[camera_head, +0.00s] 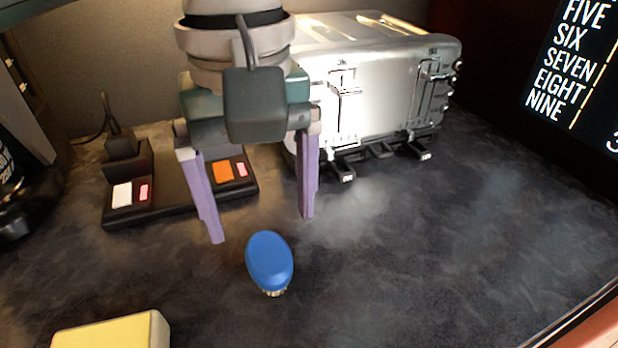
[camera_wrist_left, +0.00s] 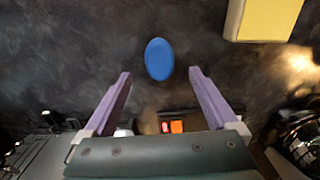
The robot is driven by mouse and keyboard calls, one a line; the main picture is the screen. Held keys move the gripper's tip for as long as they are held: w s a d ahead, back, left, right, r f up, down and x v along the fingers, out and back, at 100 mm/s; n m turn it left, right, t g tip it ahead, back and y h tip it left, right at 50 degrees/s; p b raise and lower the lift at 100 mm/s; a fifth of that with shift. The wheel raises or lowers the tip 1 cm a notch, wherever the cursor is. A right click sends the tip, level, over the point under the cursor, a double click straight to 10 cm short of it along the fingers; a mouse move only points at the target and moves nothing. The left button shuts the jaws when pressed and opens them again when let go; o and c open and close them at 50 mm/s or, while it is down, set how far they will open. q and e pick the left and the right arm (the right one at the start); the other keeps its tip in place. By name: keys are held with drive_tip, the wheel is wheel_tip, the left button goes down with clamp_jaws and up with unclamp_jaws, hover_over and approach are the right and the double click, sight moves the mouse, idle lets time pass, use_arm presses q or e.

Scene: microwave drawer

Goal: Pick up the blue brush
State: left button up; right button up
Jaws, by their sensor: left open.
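The blue brush (camera_head: 270,260) stands on the dark countertop, its blue oval top facing up and pale bristles just showing beneath. It also shows in the left wrist view (camera_wrist_left: 159,59), just beyond the fingertips and roughly centred between them. My left gripper (camera_head: 262,229) is open and empty, with its two purple fingers pointing down on the far side of the brush. The fingers also show in the left wrist view (camera_wrist_left: 160,71), apart from the brush. My right gripper is not in view.
A silver metal appliance (camera_head: 385,85) stands behind and to the right. A black base with coloured buttons (camera_head: 180,200) lies behind the left gripper. A yellow block (camera_head: 115,332) lies at the front left, also in the left wrist view (camera_wrist_left: 263,20). The countertop (camera_head: 430,240) right of the brush is clear.

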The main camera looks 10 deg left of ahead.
sight(268, 252)
use_arm(q)
wheel_tip(268, 252, down, 8)
drive_tip(key=shift+w+a+r+b, duration=0.1)
drive_tip(key=shift+r+b, duration=0.05)
drive_tip(key=shift+b, duration=0.25)
drive_tip(key=c, duration=1.4)
drive_tip(key=shift+r, duration=0.15)
wheel_tip(268, 252, up, 20)
drive_tip(key=p, duration=0.3)
